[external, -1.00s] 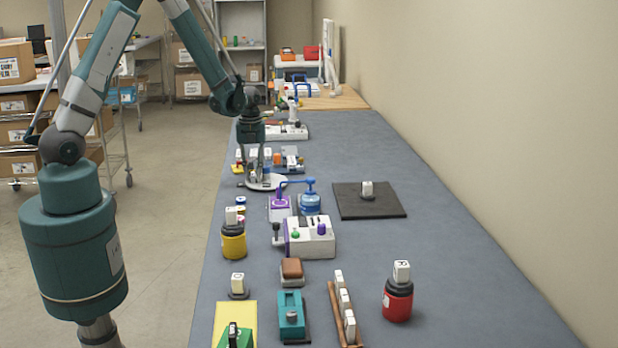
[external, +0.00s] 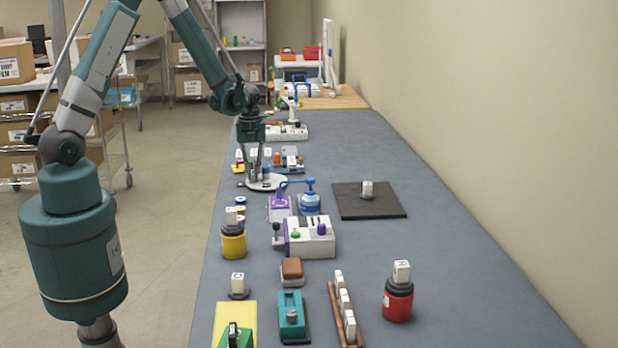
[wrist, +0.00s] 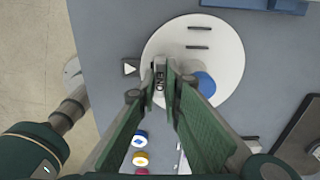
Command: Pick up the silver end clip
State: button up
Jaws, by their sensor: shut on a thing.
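A small silver-grey end clip (wrist: 159,86) with dark "END" lettering stands between my gripper's fingertips in the wrist view. My gripper (wrist: 167,84) is shut on it, with a green finger close on each side. The clip is over the left part of a round white plate (wrist: 222,60); I cannot tell whether it touches the plate. In the external view my gripper (external: 257,178) points down at the white plate (external: 279,181), and the clip is too small to make out there.
A blue round piece (wrist: 204,84) is on the plate close to the right finger, and two dark slots lie above. A white arrow tile (wrist: 130,68) is just left. The purple dispenser (external: 279,207) and blue jug (external: 310,204) stand nearby. Right of the black mat (external: 385,204) is clear.

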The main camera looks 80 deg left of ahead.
aim_at(253, 173)
notch_tip(253, 173, up, 10)
jog(key=shift+f, duration=0.15)
dwell(0.6)
